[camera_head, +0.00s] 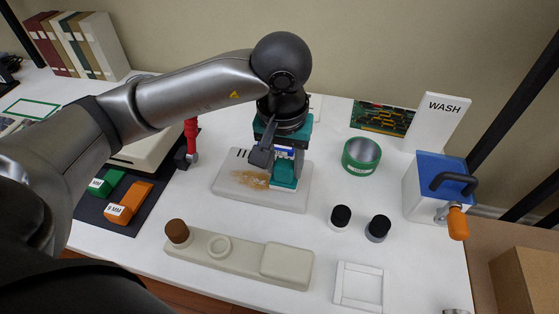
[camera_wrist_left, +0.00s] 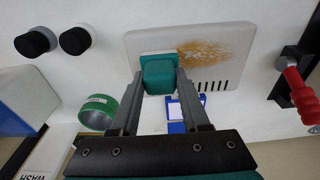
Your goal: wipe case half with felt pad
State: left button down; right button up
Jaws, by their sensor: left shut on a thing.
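The case half (camera_head: 228,192) is a pale grey slab lying flat on the white table, with slots near its far edge and a brown dusty smear (camera_head: 250,180) on its face. My left gripper (camera_head: 281,168) is shut on a teal felt pad (camera_head: 286,178) with a pale underside. The pad is over the case half, right of the smear in the head view; I cannot tell if it touches. The left wrist view shows the pad (camera_wrist_left: 158,76) between both fingers, with the smear (camera_wrist_left: 212,53) beside it. My right gripper is out of view.
A green round tin (camera_head: 361,155), two black-capped jars (camera_head: 340,217) and a blue-and-white box (camera_head: 425,190) stand at right. A long beige holder (camera_head: 240,259) lies in front. A red-handled clamp (camera_head: 190,140) stands left, near orange (camera_head: 128,205) and green blocks on a dark mat.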

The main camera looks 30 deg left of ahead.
pick_arm(q)
jog(key=shift+a, duration=0.1)
jog(key=a+b, duration=0.1)
jog(key=a, duration=0.2)
jog(key=shift+s+a+f+b, duration=0.1)
jog(key=shift+s+f+b, duration=0.1)
jog(key=shift+s+b, duration=0.2)
jog(key=shift+s+a, duration=0.15)
jog(key=shift+a, duration=0.4)
jog(key=shift+s+a+b, duration=0.25)
jog(key=shift+a+b, duration=0.3)
jog(key=shift+a, duration=0.3)
jog(key=shift+s+a+b, duration=0.2)
jog(key=shift+a+b, duration=0.35)
jog(key=shift+a, duration=0.3)
jog(key=shift+s+a+r, duration=0.1)
jog(key=shift+a+r, duration=0.05)
jog(key=shift+a, duration=0.35)
